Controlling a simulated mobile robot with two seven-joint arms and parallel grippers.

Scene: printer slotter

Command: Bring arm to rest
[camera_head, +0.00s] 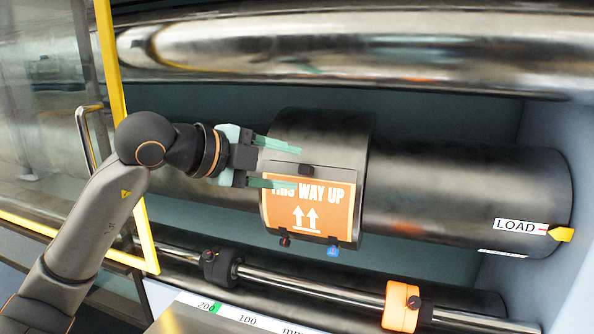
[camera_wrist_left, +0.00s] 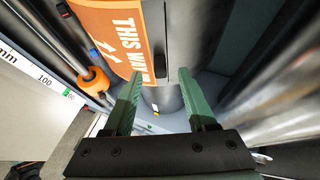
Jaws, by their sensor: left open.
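My left arm comes in from the left. Its gripper (camera_head: 296,168) has dark green fingers that are spread apart, with nothing held between them. The fingertips overlap the left part of a dark curved plate (camera_head: 320,130) wrapped around the roller, with an orange "THIS WAY UP" label (camera_head: 325,205). In the left wrist view the open fingers (camera_wrist_left: 160,78) point toward the plate and label (camera_wrist_left: 118,35). I cannot tell whether the fingers touch the plate. My right gripper is not in view.
A yellow-framed glass door (camera_head: 108,60) with a metal handle stands at the left, near my arm. A rail (camera_head: 310,287) with an orange collar (camera_head: 401,306) and a black collar (camera_head: 222,267) runs below the lower roller (camera_head: 450,195). A polished roller (camera_head: 350,45) is above.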

